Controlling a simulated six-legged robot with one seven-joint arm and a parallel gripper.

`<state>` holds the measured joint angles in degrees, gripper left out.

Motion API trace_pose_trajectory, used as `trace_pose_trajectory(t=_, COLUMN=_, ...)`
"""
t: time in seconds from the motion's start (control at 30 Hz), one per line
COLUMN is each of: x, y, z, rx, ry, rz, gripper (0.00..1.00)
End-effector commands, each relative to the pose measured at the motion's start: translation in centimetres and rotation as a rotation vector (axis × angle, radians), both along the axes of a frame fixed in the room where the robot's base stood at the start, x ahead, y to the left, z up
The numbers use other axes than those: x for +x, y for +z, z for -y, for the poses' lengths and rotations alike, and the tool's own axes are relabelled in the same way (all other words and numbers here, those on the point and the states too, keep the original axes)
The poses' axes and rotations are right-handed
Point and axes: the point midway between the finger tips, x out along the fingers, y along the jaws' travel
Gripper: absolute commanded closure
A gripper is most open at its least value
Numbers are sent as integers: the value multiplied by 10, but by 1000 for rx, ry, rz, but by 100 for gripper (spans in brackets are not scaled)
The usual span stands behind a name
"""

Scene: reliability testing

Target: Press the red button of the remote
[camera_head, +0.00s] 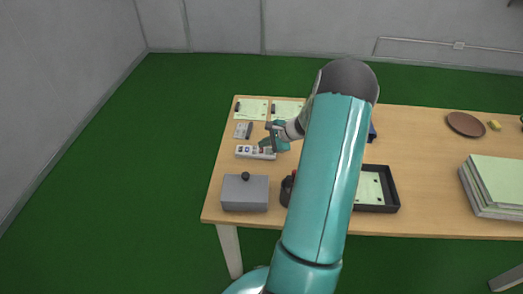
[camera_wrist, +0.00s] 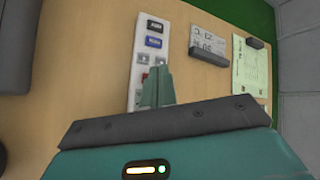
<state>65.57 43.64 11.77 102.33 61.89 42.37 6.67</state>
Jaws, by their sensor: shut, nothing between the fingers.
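The remote (camera_head: 243,151) is a white strip lying on the left part of the table, with a row of coloured buttons. In the wrist view the remote (camera_wrist: 139,46) runs up and away from my gripper, with a black and a blue button showing beyond the fingers. My gripper (camera_wrist: 157,70) is shut and empty, its teal fingertips over the near part of the remote. In the head view my gripper (camera_head: 264,143) is at the remote's right half. A small reddish patch shows beside the fingertips; the fingers partly hide it. I cannot tell whether they touch it.
A grey box (camera_head: 244,194) with a black knob stands in front of the remote. A black tray (camera_head: 392,190) is partly behind my arm. Green sheets (camera_head: 251,110) lie behind the remote. A stack of boards (camera_head: 500,180) and a brown plate (camera_head: 466,124) are at right.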

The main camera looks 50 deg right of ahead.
Motion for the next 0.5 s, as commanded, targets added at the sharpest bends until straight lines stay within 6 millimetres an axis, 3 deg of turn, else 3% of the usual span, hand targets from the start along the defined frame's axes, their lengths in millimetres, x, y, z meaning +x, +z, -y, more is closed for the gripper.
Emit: trace_pose_trajectory(t=0.5, x=1, y=41, z=0, rx=-2, ry=1, rz=1, gripper=100)
